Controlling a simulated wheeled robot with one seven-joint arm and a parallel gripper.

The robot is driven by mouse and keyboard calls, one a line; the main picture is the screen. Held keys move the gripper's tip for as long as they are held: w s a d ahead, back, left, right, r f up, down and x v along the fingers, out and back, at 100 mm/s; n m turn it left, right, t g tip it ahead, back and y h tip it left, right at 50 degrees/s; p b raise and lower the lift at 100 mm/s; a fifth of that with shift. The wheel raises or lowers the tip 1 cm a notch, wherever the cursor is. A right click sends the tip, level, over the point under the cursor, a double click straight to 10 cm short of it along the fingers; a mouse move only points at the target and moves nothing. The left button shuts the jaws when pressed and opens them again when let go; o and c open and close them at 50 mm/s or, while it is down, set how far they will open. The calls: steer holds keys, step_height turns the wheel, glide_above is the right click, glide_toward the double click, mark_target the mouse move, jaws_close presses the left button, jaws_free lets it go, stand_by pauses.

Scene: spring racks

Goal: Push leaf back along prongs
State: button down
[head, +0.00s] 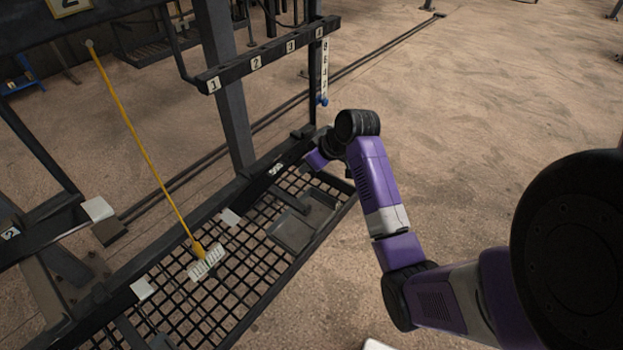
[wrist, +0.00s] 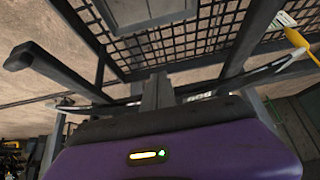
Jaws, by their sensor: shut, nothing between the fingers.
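In the wrist view, my gripper (wrist: 157,82) is shut and empty, with its grey fingers together. A long thin dark curved strip (wrist: 278,68), which looks like the leaf, runs across behind the fingers. Whether the fingers touch it, I cannot tell. Two grey bars that look like prongs stick out toward the camera, one at left (wrist: 50,75) and one at right (wrist: 254,40). In the head view, my gripper is at the rack's rear edge, its fingertips hidden by my purple arm. I cannot make out the leaf there.
A mesh shelf (head: 247,291) holds a grey tray (head: 291,232) near my arm. A yellow cord (head: 146,150) hangs from above to a white tag (head: 206,263) over the mesh. A numbered rail (head: 270,55) and an upright post (head: 228,100) stand behind. The floor at right is clear.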

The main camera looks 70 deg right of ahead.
steer(key=shift+s+a+p, duration=0.25)
steer(key=shift+s+p, duration=0.1)
steer(key=shift+s, duration=0.65)
steer(key=shift+s+a+p, duration=0.25)
steer(key=shift+s+p, duration=0.1)
steer(key=shift+s, duration=0.65)
steer(key=w+d+r+m+t+h, duration=0.2)
steer(key=d+r+m+t+h, duration=0.15)
steer(key=d+r+h, duration=0.2)
steer(key=s+a+r+m+t+h+b, duration=0.1)
steer(key=a+t, duration=0.1)
steer(key=a, duration=0.8)
steer(key=s+a+r+m+t+h, duration=0.1)
steer(key=s+a+r, duration=0.1)
steer(key=a, duration=0.7)
steer(key=s+a+n+t+y, duration=0.1)
steer(key=s+a+n+y, duration=0.3)
steer(key=s+a, duration=0.5)
steer(key=s+a+n+y+b, duration=0.1)
steer(key=s+a+n+y, duration=0.3)
steer(key=s+a, duration=0.6)
steer(key=a+y, duration=0.1)
steer(key=a, duration=0.4)
steer(key=shift+t, duration=0.35)
